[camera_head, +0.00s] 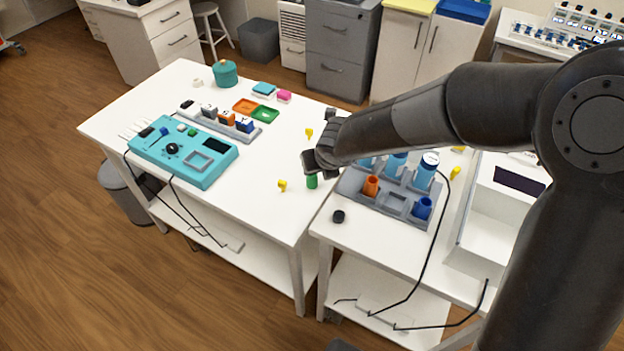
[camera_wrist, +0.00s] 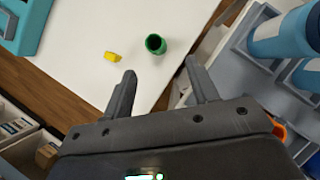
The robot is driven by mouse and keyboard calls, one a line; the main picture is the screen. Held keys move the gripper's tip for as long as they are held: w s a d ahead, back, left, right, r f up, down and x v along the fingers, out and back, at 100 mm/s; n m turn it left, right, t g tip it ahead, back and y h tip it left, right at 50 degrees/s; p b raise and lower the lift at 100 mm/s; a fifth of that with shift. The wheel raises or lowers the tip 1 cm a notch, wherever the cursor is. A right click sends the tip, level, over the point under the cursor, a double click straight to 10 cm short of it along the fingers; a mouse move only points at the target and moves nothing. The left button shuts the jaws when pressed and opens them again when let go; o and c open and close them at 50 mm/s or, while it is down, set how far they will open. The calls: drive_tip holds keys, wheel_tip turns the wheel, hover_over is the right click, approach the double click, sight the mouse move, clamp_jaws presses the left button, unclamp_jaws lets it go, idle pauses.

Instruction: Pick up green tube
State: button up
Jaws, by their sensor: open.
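The green tube (camera_head: 312,181) stands on the white table near its right edge, partly hidden by my gripper in the head view. In the wrist view the green tube (camera_wrist: 156,44) shows its open, dark mouth. My gripper (camera_head: 318,163) is above the tube in the head view. In the wrist view its two fingers (camera_wrist: 163,80) are spread apart with nothing between them, and the tube lies beyond the fingertips. The tube and fingers look apart.
A yellow piece (camera_wrist: 112,57) lies left of the tube; it also shows in the head view (camera_head: 282,185). A grey rack (camera_head: 350,188) with an orange tube (camera_head: 371,186) and blue tubes stands to the right. A black cap (camera_head: 338,216) lies in front. A teal device (camera_head: 190,158) sits at left.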

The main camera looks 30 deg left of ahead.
sight(312, 179)
drive_tip(key=shift+x, duration=2.7)
drive_tip(key=shift+a+x, duration=0.2)
drive_tip(key=shift+x, duration=1.1)
drive_tip(key=shift+a+x, duration=0.15)
drive_tip(key=shift+x, duration=1.1)
drive_tip(key=shift+s, duration=0.2)
drive_tip(key=shift+c, duration=0.3)
drive_tip(key=c, duration=1)
drive_tip(key=shift+r, duration=0.1)
